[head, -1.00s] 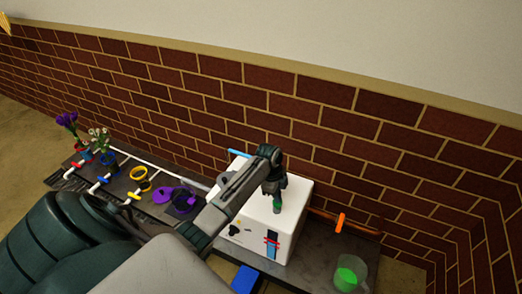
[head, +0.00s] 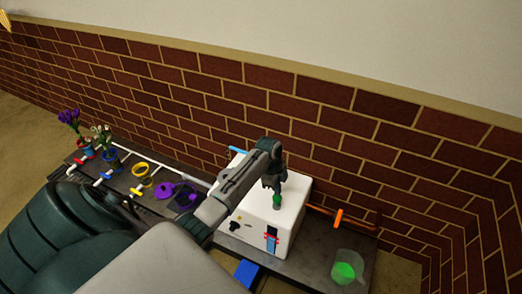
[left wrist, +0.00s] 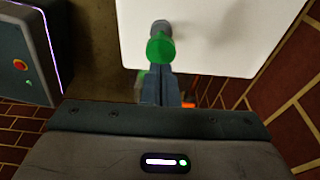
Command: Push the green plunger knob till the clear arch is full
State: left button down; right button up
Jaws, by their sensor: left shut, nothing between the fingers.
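The green plunger knob (head: 277,201) stands on top of a white box (head: 252,212), and it also shows in the left wrist view (left wrist: 160,48). My left gripper (head: 278,190) is shut and empty, pointing down right at the knob. In the left wrist view its closed fingers (left wrist: 160,82) end at the knob; I cannot tell if they touch it. A clear vessel (head: 357,259) with bright green inside stands at the right end of the bench. I cannot clearly make out a clear arch. My right gripper is not in view.
The dark bench (head: 307,262) runs along a brick wall. An orange lever (head: 338,217) sits on a pipe right of the box. Left of the box are a purple funnel-like piece (head: 165,190), a yellow ring (head: 139,168) and potted flowers (head: 105,137).

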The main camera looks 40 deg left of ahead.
aim_at(277, 197)
pick_arm(q)
jog(key=shift+f+b, duration=1.2)
jog(key=shift+f, duration=1.1)
jog(key=shift+r, duration=0.2)
notch_tip(277, 197, up, 4)
jog(key=p, duration=0.5)
jog(key=shift+r, duration=0.2)
notch_tip(277, 197, up, 9)
jog(key=p, duration=0.9)
